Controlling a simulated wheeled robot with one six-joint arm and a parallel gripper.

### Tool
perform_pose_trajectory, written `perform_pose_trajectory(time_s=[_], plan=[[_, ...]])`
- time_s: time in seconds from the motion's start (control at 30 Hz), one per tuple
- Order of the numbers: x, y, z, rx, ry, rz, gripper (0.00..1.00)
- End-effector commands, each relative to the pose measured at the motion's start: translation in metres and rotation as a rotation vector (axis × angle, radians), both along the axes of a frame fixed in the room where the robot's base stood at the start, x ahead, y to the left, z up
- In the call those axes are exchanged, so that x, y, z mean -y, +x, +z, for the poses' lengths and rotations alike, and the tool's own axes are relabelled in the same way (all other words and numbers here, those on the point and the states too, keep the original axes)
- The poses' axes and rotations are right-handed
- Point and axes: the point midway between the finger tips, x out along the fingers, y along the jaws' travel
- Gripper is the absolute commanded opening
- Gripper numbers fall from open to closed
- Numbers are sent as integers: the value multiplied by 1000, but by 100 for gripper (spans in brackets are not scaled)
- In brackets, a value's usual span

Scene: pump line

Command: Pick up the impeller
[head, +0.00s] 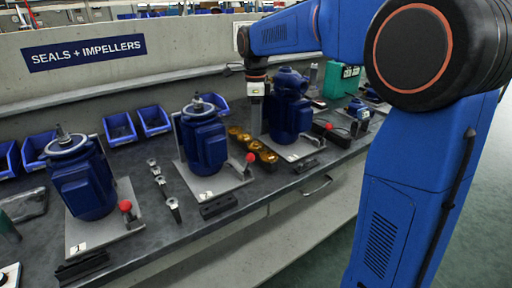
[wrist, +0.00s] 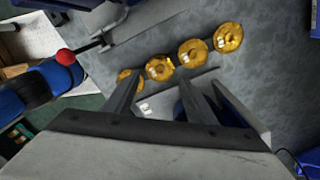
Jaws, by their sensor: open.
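Several brass-coloured impellers lie in a slanting row on the dark bench. In the wrist view, the far one (wrist: 228,37), the second (wrist: 193,53) and the third (wrist: 160,67) show clearly, and another (wrist: 128,78) is partly hidden behind a finger. The row also shows in the head view (head: 255,146), between two blue pumps. My gripper (wrist: 160,84) is open, with no impeller between its fingers. In the head view my gripper (head: 256,108) hangs beside the row, near the right-hand blue pump; its fingertips are hard to make out there.
Blue pumps stand on pale plates: one at left (head: 82,180), one in the middle (head: 204,142) and one close right of my gripper (head: 290,108). Red-knobbed levers (head: 126,207) rise beside them. Blue bins (head: 119,129) line the back. Small metal parts (head: 160,182) lie between the left pumps.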

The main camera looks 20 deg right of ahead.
Motion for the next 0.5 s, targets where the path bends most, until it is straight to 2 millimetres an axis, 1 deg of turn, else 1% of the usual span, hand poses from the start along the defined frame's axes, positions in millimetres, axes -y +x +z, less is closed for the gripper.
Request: perform_pose_trajectory(time_s=[0.27, 0.5], plan=[[0, 0, -18, -1, 0, 0, 51], [0, 0, -50, -1, 0, 0, 51]])
